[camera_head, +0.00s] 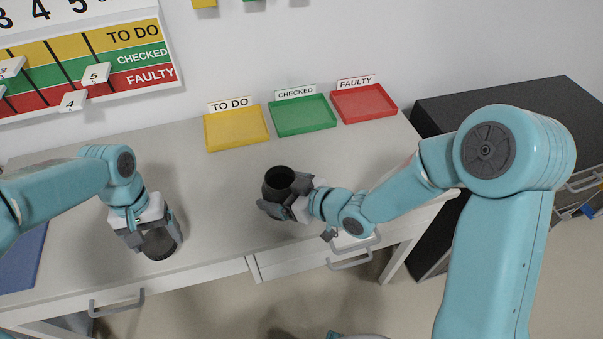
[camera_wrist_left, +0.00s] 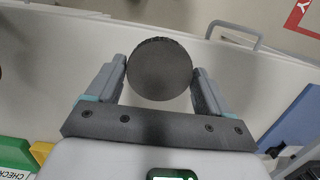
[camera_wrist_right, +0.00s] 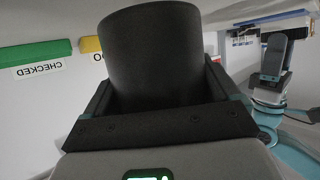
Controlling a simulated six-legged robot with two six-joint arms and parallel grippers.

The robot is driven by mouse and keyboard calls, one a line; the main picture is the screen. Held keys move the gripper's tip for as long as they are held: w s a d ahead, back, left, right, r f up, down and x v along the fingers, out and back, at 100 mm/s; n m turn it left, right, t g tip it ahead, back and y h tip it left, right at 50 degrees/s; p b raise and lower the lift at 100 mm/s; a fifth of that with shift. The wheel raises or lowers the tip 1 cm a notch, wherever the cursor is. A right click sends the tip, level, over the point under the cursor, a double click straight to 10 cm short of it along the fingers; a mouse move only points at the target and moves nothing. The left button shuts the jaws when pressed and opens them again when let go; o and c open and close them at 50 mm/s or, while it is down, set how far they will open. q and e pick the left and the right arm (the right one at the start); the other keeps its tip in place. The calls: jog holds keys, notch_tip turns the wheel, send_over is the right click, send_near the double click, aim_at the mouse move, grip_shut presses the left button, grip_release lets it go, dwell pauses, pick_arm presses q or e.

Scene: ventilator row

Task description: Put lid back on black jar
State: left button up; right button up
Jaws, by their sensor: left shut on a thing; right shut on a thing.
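The black jar (camera_head: 279,181) stands upright with its dark mouth open, near the middle of the table. My right gripper (camera_head: 286,208) is shut on the jar from its right side; the jar also fills the right wrist view (camera_wrist_right: 155,55). The lid, a round dark disc (camera_wrist_left: 160,70), is between the fingers of my left gripper (camera_wrist_left: 160,82), which is shut on it. In the head view the lid (camera_head: 160,243) is at the table's front edge, left of the jar and apart from it.
Yellow (camera_head: 237,130), green (camera_head: 303,116) and red (camera_head: 363,104) trays stand empty along the wall. The tabletop (camera_head: 215,200) between my grippers is clear. A blue item (camera_head: 22,262) lies at the far left, and a black cabinet (camera_head: 500,100) stands on the right.

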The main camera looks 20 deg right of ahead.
jog(key=a+n+g+y, duration=0.1)
jog(key=a, duration=0.1)
jog(key=s+a+f+n+g+y, duration=0.1)
jog(key=a+n, duration=0.1)
jog(key=a+n+g+y, duration=0.1)
jog(key=a, duration=0.1)
jog(key=shift+s+f+g, duration=0.2)
jog(key=shift+s+g, duration=0.1)
jog(key=shift+g, duration=0.1)
jog(key=shift+s+a+f+n+y, duration=0.1)
jog(key=shift+s+a+n+y, duration=0.05)
jog(key=shift+a+n+y, duration=0.15)
jog(key=shift+s, duration=0.1)
